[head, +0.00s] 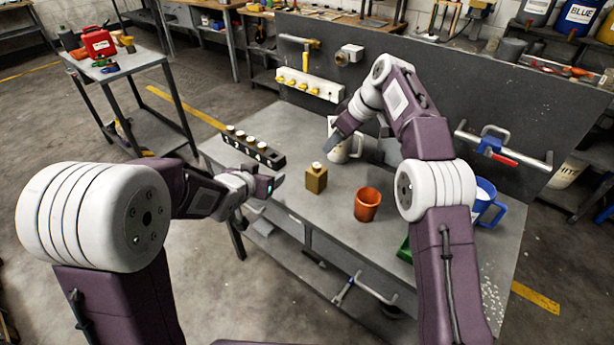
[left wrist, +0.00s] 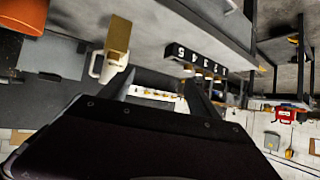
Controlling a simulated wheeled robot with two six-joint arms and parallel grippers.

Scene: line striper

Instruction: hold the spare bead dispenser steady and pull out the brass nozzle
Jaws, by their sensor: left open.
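A brass-coloured block (head: 316,181) with a small pale piece on top stands upright on the grey bench. It also shows in the left wrist view (left wrist: 118,33). I cannot tell whether it is the dispenser, or which piece is the brass nozzle. A black numbered rack (head: 253,151) with several pale-topped pieces stands to its left, also in the left wrist view (left wrist: 206,58). My left gripper (head: 272,187) is open and empty, left of the block and apart from it. My right gripper (head: 350,128) is over the bench by a white jug (head: 355,152); its jaw opening is unclear.
An orange cup (head: 367,205) stands right of the block. A blue jug (head: 487,207) is at the bench's right, partly behind my right arm. A dark upright panel (head: 430,103) with a power strip (head: 309,85) closes the back. The bench front is mostly clear.

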